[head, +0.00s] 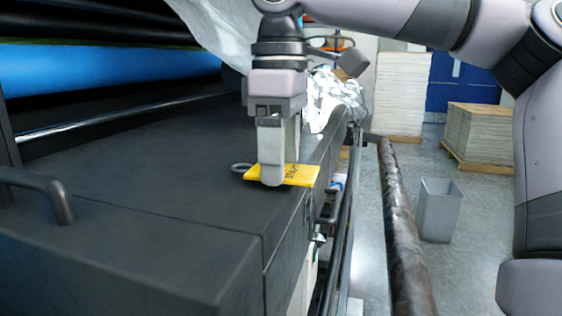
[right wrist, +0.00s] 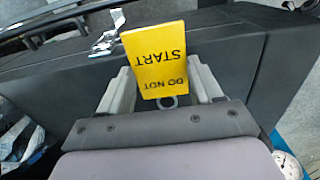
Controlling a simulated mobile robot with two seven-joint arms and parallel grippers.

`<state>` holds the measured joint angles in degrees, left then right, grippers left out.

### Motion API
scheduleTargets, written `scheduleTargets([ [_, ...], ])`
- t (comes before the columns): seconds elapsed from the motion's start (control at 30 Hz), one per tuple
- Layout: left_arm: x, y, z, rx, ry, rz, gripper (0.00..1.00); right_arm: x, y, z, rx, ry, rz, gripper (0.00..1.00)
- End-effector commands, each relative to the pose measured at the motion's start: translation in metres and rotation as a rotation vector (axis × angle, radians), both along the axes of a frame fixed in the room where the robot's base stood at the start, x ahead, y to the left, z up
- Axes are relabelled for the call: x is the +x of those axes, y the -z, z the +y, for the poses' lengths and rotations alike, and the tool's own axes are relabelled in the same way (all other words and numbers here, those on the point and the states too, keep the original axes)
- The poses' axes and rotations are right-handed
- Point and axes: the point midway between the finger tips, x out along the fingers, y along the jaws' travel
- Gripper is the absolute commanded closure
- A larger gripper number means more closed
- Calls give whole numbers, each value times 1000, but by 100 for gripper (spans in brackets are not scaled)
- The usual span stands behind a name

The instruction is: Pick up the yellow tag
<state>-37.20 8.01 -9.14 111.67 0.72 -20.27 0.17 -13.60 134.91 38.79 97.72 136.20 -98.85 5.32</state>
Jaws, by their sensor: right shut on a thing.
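The yellow tag (head: 302,175) has black lettering and lies at the top surface of the dark machine, near its right edge. A grey ring (head: 240,168) shows at its left end. My right gripper (head: 272,182) points down at the tag and is shut on it. In the right wrist view the tag (right wrist: 158,62) reads "DO NOT START" upside down and sits between the two fingers (right wrist: 163,88). Whether the tag still touches the machine top is hard to tell. My left gripper is not in view.
The dark machine top (head: 150,180) is mostly clear, with a handle (head: 60,200) at the left. Crumpled clear film (head: 330,100) lies behind the gripper. A long dark roll (head: 400,230), a grey bin (head: 439,210) and stacked sheets (head: 475,130) stand to the right.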

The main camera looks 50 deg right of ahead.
Motion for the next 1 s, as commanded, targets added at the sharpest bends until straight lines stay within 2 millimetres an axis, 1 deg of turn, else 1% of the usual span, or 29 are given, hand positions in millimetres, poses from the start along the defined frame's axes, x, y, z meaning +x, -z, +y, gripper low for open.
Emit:
scheduleTargets([
  [0.3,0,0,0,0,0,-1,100,1,-56,1,0,2,-4,64],
  [0.4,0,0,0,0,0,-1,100,0,-71,0,0,0,-2,64],
  [0.5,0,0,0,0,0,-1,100,0,-82,0,0,1,-1,64],
  [0.7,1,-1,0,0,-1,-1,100,0,-92,0,0,-1,0,64],
  [1.0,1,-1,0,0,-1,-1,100,0,-93,0,0,-1,0,64],
])
